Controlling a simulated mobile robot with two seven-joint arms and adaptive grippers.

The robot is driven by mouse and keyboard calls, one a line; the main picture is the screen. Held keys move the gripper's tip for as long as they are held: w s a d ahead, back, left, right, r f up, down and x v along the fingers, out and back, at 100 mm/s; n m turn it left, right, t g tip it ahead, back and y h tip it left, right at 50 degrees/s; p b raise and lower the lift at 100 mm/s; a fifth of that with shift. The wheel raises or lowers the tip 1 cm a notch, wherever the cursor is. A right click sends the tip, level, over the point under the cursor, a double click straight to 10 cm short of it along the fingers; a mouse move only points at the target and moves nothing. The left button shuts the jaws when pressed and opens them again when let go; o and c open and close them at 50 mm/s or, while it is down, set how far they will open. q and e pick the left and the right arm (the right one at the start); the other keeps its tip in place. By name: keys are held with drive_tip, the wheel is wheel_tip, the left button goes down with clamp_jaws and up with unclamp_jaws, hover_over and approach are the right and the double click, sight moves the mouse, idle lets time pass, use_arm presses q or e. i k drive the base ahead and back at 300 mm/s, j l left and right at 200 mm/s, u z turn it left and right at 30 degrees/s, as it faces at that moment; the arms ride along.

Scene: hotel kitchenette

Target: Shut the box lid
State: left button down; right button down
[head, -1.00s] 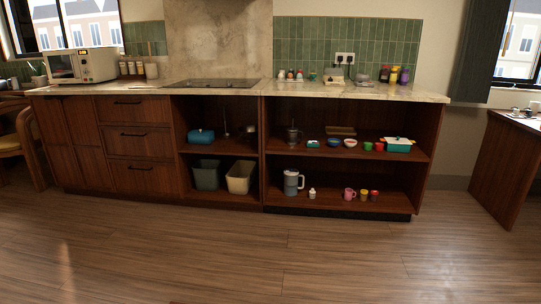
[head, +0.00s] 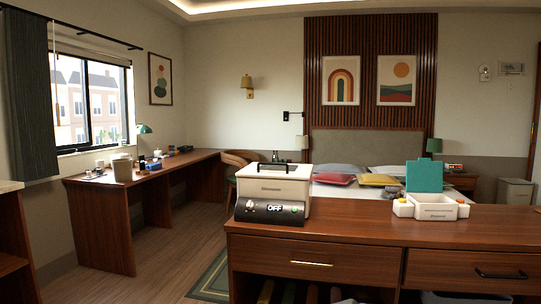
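A small white box (head: 437,212) sits on top of the wooden dresser at the right of the head view. Its teal lid (head: 424,176) stands up at the back of the box, so the box is open. Small orange and yellow parts show at the box's two sides. What lies inside the box is too small to tell. Neither of my grippers shows in the head view.
The dresser (head: 370,227) stands in front. A white appliance with a black handle and an "OFF" display (head: 272,209) sits on its left end. Bare dresser top lies between appliance and box. A bed is behind; a desk (head: 100,190) stands left, with open floor between.

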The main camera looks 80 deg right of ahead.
sight(424, 175)
drive_tip(key=z, duration=3.6)
